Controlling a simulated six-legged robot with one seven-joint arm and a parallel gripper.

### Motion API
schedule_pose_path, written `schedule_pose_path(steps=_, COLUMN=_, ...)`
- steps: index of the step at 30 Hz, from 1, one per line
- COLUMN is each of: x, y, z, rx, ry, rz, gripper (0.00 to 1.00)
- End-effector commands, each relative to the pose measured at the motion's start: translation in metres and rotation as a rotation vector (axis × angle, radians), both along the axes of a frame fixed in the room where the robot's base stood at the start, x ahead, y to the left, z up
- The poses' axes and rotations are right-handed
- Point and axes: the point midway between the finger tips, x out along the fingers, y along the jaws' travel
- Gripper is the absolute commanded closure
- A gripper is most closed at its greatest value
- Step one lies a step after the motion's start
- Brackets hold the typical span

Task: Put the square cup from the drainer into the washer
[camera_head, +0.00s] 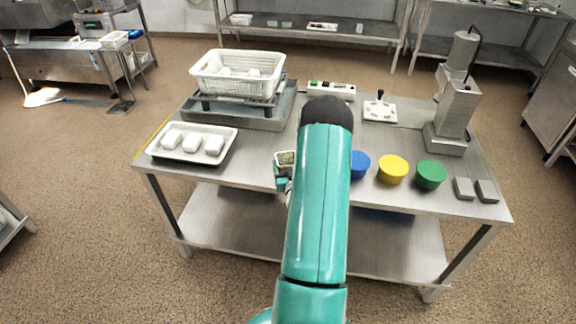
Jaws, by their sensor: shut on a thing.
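My gripper (283,180) is partly hidden behind my teal arm, left of it, above the front part of the steel table. It is shut on a small square cup (287,158), whose pale rim and darker inside face up. The cup looks roughly upright. A white perforated basket (222,86) with pale items in it stands on a rack over a grey metal basin (250,119) at the back left. A white tray (167,155) with several pale blocky items lies at the front left. I cannot tell for certain which of these is the drainer or the washer.
Blue (360,164), yellow (393,169) and green (431,174) round pieces stand right of my arm. Two grey blocks (475,189) lie at the right front. A metal press-like machine (455,105) and a white plate with a black lever (380,111) stand behind.

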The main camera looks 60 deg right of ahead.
Motion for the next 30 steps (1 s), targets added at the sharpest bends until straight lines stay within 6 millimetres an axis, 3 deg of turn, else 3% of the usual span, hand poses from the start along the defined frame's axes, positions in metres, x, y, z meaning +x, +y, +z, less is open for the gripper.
schedule_pose_path(steps=10, x=0.000, y=0.000, z=-0.003, rx=-0.001, ry=0.001, rz=0.000, gripper=0.51)
schedule_pose_path(steps=11, x=0.000, y=0.000, z=-0.003, rx=-0.001, ry=0.001, rz=0.000, gripper=0.27)
schedule_pose_path(steps=14, x=0.000, y=-0.001, z=-0.003, rx=-0.001, ry=0.000, rz=-0.001, gripper=0.08)
schedule_pose_path(steps=25, x=0.000, y=-0.001, z=0.001, rx=-0.001, ry=-0.001, rz=0.000, gripper=0.07)
schedule_pose_path(steps=30, x=-0.016, y=0.016, z=0.000, rx=0.001, ry=0.003, rz=0.000, gripper=0.07)
